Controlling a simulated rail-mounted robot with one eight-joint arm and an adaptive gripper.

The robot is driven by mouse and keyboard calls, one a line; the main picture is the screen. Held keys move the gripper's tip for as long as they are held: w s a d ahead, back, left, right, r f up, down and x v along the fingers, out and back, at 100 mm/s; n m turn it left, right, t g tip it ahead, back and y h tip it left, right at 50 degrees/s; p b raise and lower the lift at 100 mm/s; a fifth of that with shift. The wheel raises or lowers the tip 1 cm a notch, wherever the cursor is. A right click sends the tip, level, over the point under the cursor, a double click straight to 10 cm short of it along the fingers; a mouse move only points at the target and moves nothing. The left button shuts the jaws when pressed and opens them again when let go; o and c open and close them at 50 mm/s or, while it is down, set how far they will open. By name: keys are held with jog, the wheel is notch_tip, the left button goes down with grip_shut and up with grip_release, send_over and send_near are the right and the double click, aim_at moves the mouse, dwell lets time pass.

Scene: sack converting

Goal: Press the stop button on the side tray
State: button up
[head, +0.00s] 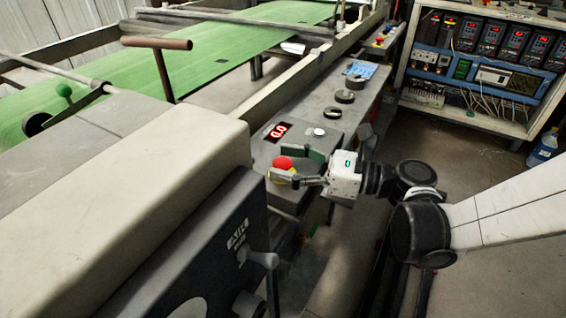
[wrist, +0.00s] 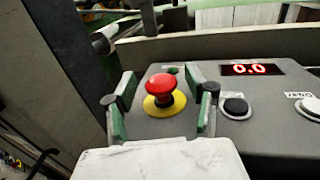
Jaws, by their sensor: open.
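The stop button (head: 283,163) is a red mushroom head on a yellow disc, on the grey side tray (head: 292,199). In the wrist view the red stop button (wrist: 160,87) stands upright between my gripper's two spread fingers. My gripper (head: 298,178) reaches in from the right at the button in the head view. My gripper (wrist: 162,112) is open and empty in the wrist view, a finger on each side of the button. I cannot tell whether it touches the button.
A red display (wrist: 250,69) reading 0.0 sits on the tray, with a black button (wrist: 236,106) and a white button (wrist: 312,106) near it. Dark rings (head: 345,97) lie farther along the tray. A large machine housing (head: 130,190) stands close on the left.

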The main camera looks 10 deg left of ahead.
jog(key=shift+a, duration=0.4)
grip_shut()
